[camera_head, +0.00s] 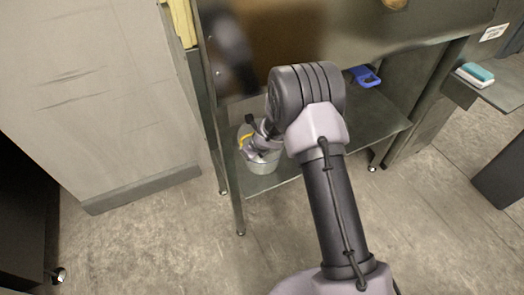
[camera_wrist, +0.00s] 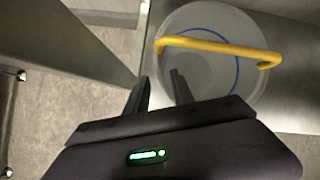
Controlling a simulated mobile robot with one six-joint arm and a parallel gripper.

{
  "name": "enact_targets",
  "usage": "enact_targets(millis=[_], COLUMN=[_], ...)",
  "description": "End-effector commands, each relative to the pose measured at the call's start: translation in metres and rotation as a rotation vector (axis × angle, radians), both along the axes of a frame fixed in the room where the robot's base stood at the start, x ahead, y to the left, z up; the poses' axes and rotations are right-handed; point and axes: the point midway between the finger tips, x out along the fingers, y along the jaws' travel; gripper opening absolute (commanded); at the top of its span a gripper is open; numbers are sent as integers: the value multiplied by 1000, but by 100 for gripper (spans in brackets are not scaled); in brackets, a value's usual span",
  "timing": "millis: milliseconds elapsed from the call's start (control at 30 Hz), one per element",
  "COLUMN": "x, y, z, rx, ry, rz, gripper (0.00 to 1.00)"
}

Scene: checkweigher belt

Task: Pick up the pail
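The pail (camera_head: 263,166) is a grey, round container with a yellow handle. It stands on the lower shelf, near the left end, and my wrist partly covers it in the head view. In the wrist view the pail (camera_wrist: 222,84) is at the upper right, seen from above, with its yellow handle (camera_wrist: 215,46) arching across the opening. My gripper (camera_wrist: 161,78) is open, with two dark fingers apart and nothing visible between them. Its fingertips are by the left side of the pail, short of the handle in the picture. Contact cannot be told.
The pail's shelf (camera_head: 382,127) lies under a metal bench with legs; a post (camera_wrist: 85,45) stands left of my gripper. A blue object (camera_head: 364,76) lies farther back. A teal-and-white block (camera_head: 474,74) rests on a side surface at right. A grey cabinet (camera_head: 95,95) stands left.

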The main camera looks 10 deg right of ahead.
Motion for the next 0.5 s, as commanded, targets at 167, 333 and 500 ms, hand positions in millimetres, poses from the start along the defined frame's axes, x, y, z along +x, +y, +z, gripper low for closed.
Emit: enact_targets(millis=[167,333,500], x=[12,29,33], y=[5,12,13], z=[-19,-45,-51], rx=[-1,1,0], ry=[1,-1,-1], rz=[0,0,-1], gripper=[29,29,29])
